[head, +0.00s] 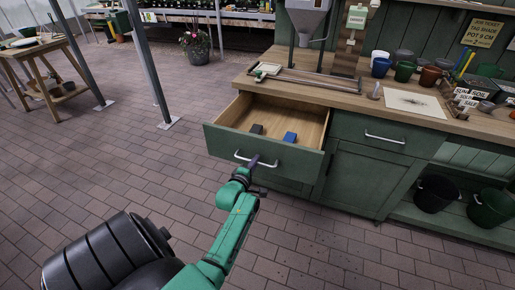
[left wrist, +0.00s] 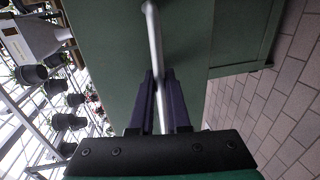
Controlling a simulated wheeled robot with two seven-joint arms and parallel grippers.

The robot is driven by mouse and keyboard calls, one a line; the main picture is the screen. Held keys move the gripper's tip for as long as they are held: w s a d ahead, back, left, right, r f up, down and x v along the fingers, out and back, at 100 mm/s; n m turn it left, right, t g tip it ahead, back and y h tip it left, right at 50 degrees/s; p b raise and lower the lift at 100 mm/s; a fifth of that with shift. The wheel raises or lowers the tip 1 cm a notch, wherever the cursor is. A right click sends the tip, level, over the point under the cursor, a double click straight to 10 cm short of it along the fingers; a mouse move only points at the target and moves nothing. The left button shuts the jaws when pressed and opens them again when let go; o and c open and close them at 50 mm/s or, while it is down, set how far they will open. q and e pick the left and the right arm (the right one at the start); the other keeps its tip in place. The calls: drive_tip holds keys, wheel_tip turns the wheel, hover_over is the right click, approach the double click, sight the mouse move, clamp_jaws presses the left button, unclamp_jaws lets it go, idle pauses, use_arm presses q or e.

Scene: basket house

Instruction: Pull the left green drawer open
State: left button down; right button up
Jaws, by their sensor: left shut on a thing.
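The left green drawer (head: 262,152) stands pulled out from the workbench in the head view. A dark block (head: 256,129) and a blue block (head: 290,137) lie inside it. Its silver handle (head: 243,157) is on the front panel. My left gripper (head: 256,164) is at this handle. In the left wrist view the handle bar (left wrist: 155,50) runs between the two dark fingers of my left gripper (left wrist: 162,85), which are shut on it. The green drawer front (left wrist: 110,50) fills much of that view. My right gripper is in neither view.
A second, closed green drawer (head: 375,137) is to the right, above a cupboard door (head: 357,180). Pots and tools crowd the wooden worktop (head: 340,92). The brick floor (head: 110,150) in front is clear.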

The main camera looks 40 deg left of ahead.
use_arm(q)
drive_tip(key=shift+s+d, duration=0.25)
drive_tip(key=shift+s, duration=0.4)
drive_tip(key=c, duration=0.9)
unclamp_jaws()
drive_tip(key=p+v, duration=0.1)
drive_tip(key=v, duration=1.3)
drive_tip(key=shift+s+d, duration=0.15)
drive_tip(key=shift+s, duration=0.1)
